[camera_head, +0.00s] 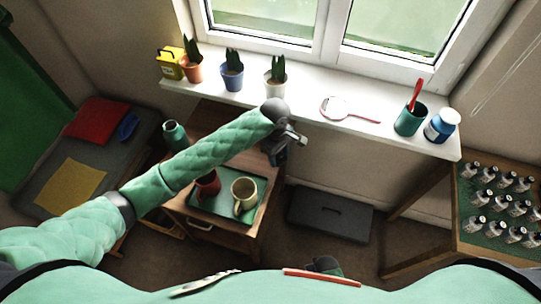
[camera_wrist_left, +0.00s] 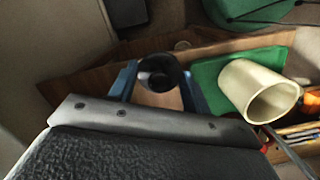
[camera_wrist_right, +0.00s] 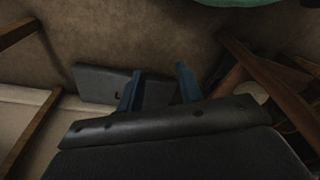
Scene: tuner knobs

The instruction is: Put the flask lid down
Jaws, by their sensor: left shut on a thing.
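My left gripper (camera_head: 276,155) hangs over the right side of the wooden cabinet (camera_head: 232,228). In the left wrist view its blue fingers (camera_wrist_left: 158,88) are shut on a dark, round, hollow piece, which I take as the flask lid (camera_wrist_left: 158,70). The lid is above the cabinet top, beside the green tray (camera_wrist_left: 207,78). I cannot make out the lid in the head view. A teal flask (camera_head: 175,134) stands upright at the cabinet's back left. My right gripper (camera_wrist_right: 158,90) is open and empty in its wrist view, with floor beyond it.
The green tray holds a red-brown mug (camera_head: 208,184) and a cream mug (camera_head: 243,194), close to my left gripper. The windowsill (camera_head: 305,100) carries potted plants, a magnifier (camera_head: 337,108) and pots. A dark grey box (camera_head: 330,213) lies on the floor right of the cabinet.

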